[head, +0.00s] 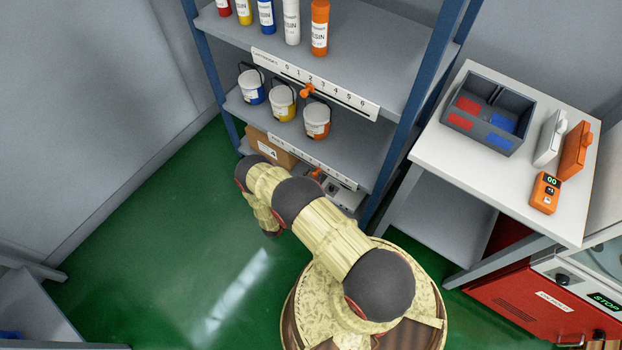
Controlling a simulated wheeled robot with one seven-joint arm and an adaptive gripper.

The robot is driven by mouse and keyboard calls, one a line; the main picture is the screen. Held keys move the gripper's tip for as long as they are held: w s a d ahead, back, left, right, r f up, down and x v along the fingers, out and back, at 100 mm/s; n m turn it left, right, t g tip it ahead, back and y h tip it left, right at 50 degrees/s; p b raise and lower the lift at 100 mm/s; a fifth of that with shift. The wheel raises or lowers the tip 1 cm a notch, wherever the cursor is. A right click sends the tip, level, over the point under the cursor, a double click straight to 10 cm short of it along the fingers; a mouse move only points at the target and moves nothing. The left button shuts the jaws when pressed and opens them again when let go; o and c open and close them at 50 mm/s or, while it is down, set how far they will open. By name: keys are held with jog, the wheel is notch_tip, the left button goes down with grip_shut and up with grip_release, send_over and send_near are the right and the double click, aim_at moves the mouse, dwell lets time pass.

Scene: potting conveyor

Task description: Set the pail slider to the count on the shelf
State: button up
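Three pails stand in a row on the middle shelf: one with a blue label (251,87), one with a yellow label (282,103) and one with an orange label (317,121). Below them, the pail scale strip (343,179) runs along the shelf's front edge. Its orange slider (317,172) sits around the middle of the strip; the numbers there are too small to read. My arm reaches up from the base towards the shelf, then bends down left of the lower shelf. My gripper cannot be made out.
Several cartridges, including an orange one (319,28), stand on the top shelf above a numbered strip (362,102) with an orange slider (307,90) near 2. A cardboard box (268,149) is below. A white table (455,160) with a grey bin (474,137) stands right. Green floor is clear left.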

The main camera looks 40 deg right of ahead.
jog(key=shift+o, duration=0.4)
jog(key=v, duration=1.2)
